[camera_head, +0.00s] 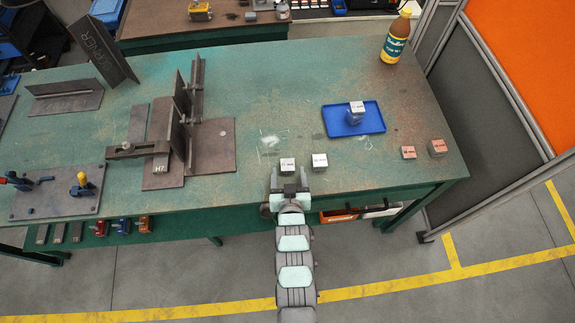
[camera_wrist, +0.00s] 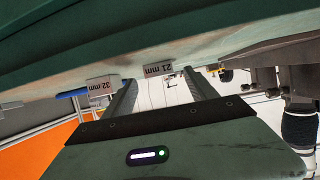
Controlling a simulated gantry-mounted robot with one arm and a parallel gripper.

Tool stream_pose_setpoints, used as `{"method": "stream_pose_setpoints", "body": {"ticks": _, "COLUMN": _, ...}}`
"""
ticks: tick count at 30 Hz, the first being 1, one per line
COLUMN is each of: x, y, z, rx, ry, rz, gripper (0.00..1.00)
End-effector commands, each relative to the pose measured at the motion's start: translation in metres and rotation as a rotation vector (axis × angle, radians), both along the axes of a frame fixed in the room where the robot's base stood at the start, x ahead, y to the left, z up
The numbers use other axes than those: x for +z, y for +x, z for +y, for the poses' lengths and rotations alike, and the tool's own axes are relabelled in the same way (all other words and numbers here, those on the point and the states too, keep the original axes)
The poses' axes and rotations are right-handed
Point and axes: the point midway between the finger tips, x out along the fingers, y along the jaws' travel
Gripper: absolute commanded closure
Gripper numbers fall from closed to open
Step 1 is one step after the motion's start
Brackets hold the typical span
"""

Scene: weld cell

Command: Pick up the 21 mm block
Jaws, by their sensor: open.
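The 21 mm block (camera_head: 288,164) is a small pale cube near the front edge of the green table. Its printed label reads 21 mm in the wrist view (camera_wrist: 158,69), which looks upside down. My gripper (camera_head: 288,176) is open and empty at the front edge, close to this block. In the head view the block shows at the gap between the fingertips; in the wrist view it lies ahead of the open fingers (camera_wrist: 158,82). I cannot tell whether it is between them. The 32 mm block (camera_head: 320,160) stands just right; its label also shows in the wrist view (camera_wrist: 101,84).
A blue tray (camera_head: 338,128) holds a grey-white block stack (camera_head: 356,112). Two brownish blocks (camera_head: 408,152) (camera_head: 438,147) sit at the right. A bottle (camera_head: 396,40) stands at the back right. A steel welding fixture (camera_head: 219,150) stands left of my gripper.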

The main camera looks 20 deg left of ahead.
Motion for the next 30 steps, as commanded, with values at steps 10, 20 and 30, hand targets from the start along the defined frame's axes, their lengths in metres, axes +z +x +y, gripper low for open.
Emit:
{"method": "stream_pose_setpoints", "body": {"ticks": 10, "x": -0.011, "y": 0.024, "z": 0.012, "rx": 0.001, "ry": -0.002, "rz": 0.0, "gripper": 0.34}}
{"method": "stream_pose_setpoints", "body": {"ticks": 20, "x": -0.01, "y": 0.024, "z": 0.012, "rx": 0.0, "ry": -0.001, "rz": 0.0, "gripper": 0.52}}
{"method": "stream_pose_setpoints", "body": {"ticks": 30, "x": -0.01, "y": 0.024, "z": 0.012, "rx": 0.0, "ry": 0.0, "rz": -0.001, "gripper": 0.8}}
